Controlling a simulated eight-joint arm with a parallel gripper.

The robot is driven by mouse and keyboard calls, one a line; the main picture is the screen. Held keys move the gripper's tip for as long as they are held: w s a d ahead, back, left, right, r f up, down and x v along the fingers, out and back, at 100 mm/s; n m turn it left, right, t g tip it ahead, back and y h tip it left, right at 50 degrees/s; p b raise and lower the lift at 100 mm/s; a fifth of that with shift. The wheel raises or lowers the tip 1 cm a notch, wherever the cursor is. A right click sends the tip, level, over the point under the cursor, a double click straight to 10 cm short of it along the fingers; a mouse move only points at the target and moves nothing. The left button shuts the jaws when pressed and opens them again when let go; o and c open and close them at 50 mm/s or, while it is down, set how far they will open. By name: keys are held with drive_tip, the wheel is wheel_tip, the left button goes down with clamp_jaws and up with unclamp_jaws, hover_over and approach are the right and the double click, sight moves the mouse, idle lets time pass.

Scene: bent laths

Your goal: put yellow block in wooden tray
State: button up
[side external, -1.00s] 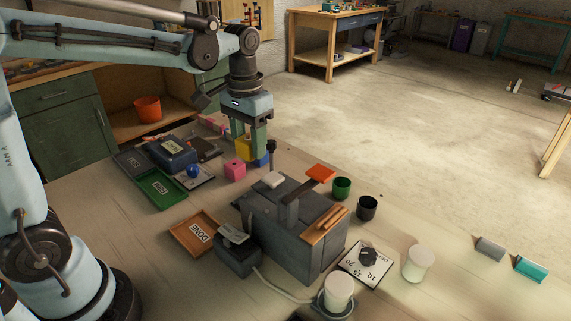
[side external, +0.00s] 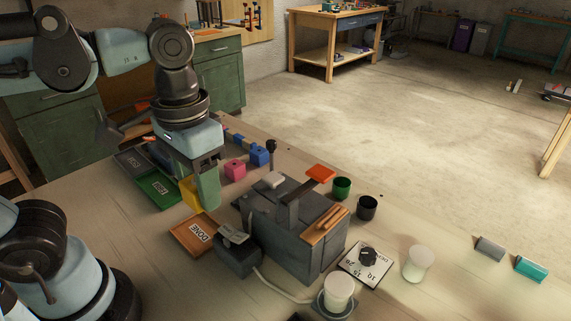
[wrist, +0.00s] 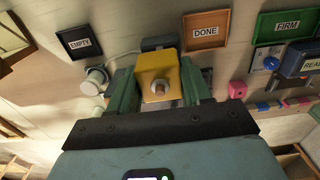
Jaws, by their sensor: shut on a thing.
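The yellow block (side external: 187,197) is held between the green fingers of my gripper (side external: 199,203), partly hidden behind the near finger in the side view. In the wrist view the yellow block (wrist: 158,70) sits between both fingers, with a round knob on the face toward the camera. The wooden tray (side external: 181,241) has an orange-brown rim and a DONE label, and lies just in front of the gripper and below it in the side view. The wooden tray (wrist: 186,42) is up and right of the block in the wrist view. I see nothing but the label in it.
A green FIRM tray (side external: 153,200) lies left of the gripper. A pink block (side external: 235,169) and a blue block (side external: 260,155) stand behind it. A grey machine (side external: 290,235) with an orange paddle (side external: 320,173) stands right of the wooden tray, beside a small dark box (side external: 238,258).

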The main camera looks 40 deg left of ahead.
drive_tip(key=shift+s+d+f, duration=0.15)
drive_tip(key=shift+s+f, duration=0.55)
drive_tip(key=shift+s, duration=0.2)
wheel_tip(320, 180, down, 5)
drive_tip(key=shift+r, duration=0.1)
hover_over(199, 233)
wheel_tip(199, 233, down, 7)
drive_tip(key=shift+f, duration=2.15)
drive_tip(key=shift+f, duration=0.15)
drive_tip(key=o, duration=1)
drive_tip(key=shift+o, duration=0.2)
